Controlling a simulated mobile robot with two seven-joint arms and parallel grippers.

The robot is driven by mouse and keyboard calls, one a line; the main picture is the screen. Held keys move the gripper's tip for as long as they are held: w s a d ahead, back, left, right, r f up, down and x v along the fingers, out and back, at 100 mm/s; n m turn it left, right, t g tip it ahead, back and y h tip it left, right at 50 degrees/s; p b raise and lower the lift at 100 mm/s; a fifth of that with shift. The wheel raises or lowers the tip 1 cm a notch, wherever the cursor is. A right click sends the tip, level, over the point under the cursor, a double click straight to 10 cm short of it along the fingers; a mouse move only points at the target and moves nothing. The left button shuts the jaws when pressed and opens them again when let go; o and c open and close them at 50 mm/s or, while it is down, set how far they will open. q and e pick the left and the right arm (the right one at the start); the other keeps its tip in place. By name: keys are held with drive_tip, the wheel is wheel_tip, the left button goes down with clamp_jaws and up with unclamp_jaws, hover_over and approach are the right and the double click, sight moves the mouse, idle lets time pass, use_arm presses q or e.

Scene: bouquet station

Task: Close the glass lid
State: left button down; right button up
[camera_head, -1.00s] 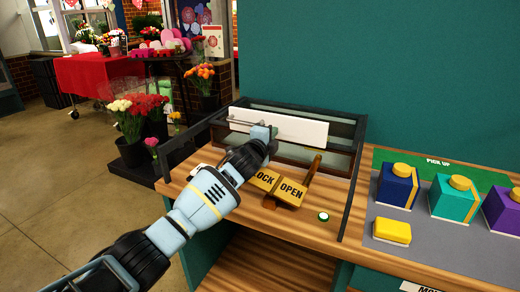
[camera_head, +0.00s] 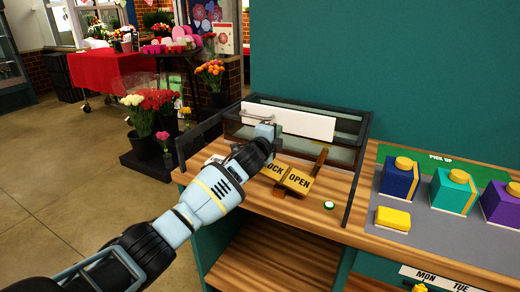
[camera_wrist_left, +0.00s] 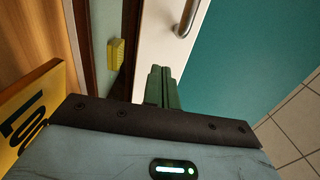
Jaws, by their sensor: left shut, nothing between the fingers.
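The glass lid (camera_head: 347,131) is a dark-framed glass piece at the back of the wooden counter. A white panel (camera_head: 305,122) with a metal handle (camera_head: 257,117) runs along it; the panel also shows in the left wrist view (camera_wrist_left: 154,45), with the handle (camera_wrist_left: 187,17) at the top. My left gripper (camera_head: 268,131) is in front of the panel's left part, below the handle. In the wrist view its green fingers (camera_wrist_left: 162,72) are together, empty, and overlap the panel's edge; I cannot tell whether they touch it. My right gripper is out of view.
A wooden LOCK/OPEN sign (camera_head: 291,179) with a lever stands in front of the lid, close to my left arm. A green button (camera_head: 328,205) is to its right. Dark rails flank the counter. Coloured boxes (camera_head: 399,178) stand farther right; flowers stand at left.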

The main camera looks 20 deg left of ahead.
use_arm(q)
drive_tip(key=shift+s+d+r, duration=0.1)
drive_tip(key=shift+s+r, duration=0.1)
drive_tip(key=shift+s, duration=0.35)
drive_tip(key=shift+s+r, duration=0.15)
drive_tip(key=shift+s, duration=0.35)
drive_tip(key=shift+s+f, duration=0.2)
drive_tip(key=shift+s, duration=0.15)
drive_tip(key=shift+s+a+f+p, duration=0.25)
drive_tip(key=shift+s+f+p, duration=0.15)
drive_tip(key=shift+s, duration=0.25)
drive_tip(key=s, duration=0.3)
drive_tip(key=shift+s+r, duration=0.15)
drive_tip(key=shift+s, duration=0.25)
drive_tip(key=shift+s+p, duration=0.3)
drive_tip(key=shift+s, duration=0.55)
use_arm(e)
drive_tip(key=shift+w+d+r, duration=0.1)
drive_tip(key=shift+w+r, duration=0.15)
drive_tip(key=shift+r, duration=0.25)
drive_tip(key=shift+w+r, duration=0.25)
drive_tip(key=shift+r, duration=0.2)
use_arm(q)
drive_tip(key=shift+f, duration=0.25)
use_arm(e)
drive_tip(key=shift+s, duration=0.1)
